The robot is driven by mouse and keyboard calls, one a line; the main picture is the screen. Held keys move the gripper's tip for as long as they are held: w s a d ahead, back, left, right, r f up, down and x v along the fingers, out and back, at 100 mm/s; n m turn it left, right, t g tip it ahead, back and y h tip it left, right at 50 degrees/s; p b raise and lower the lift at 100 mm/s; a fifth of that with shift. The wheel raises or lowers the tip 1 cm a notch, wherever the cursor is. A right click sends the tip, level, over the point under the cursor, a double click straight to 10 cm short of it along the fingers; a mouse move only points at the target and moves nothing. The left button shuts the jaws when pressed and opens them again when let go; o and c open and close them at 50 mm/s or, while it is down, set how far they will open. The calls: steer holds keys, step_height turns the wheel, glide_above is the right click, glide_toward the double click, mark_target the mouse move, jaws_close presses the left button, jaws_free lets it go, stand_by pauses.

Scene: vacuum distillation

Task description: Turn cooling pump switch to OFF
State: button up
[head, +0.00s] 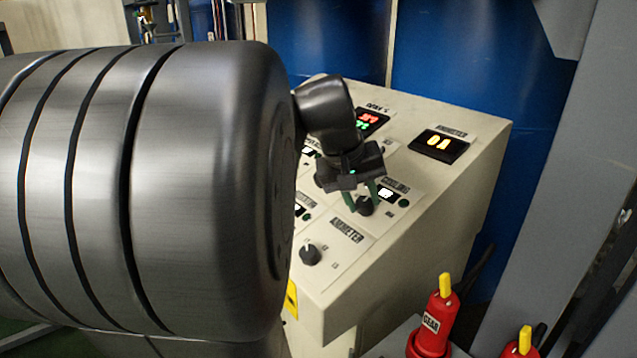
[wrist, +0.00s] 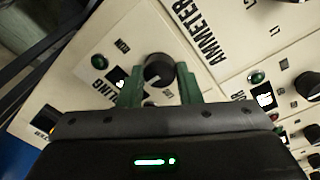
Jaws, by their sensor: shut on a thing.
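The cooling pump switch is a round black knob (head: 365,206) on the sloped cream control panel (head: 345,265). It also shows in the wrist view (wrist: 158,68), beside a label partly hidden by my gripper, of which "LING" can be read. My gripper (head: 361,202) reaches down to the panel and its two green fingers are shut on the knob, one on each side; they also show in the wrist view (wrist: 160,82). A green lamp (head: 404,203) and a small white-lit window (head: 385,194) sit beside the knob. The knob's exact pointing direction is hard to tell.
An ammeter knob (head: 310,255) stands nearer the front of the panel. The ammeter display (head: 440,145) and a red-green display (head: 370,121) are lit behind. Other knobs show in the wrist view (wrist: 308,85). Red yellow-topped objects (head: 436,322) stand at the lower right.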

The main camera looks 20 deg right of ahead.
steer(key=o, duration=1)
steer(key=shift+r, duration=0.1)
steer(key=b+v, duration=0.1)
steer(key=v, duration=1.2)
steer(key=shift+a+r, duration=0.25)
steer(key=shift+r, duration=0.05)
steer(key=shift+f, duration=0.1)
steer(key=p+x, duration=0.1)
steer(key=x, duration=1.2)
steer(key=shift+d+f, duration=0.25)
steer(key=shift+f, duration=0.05)
steer(key=shift+r, duration=0.1)
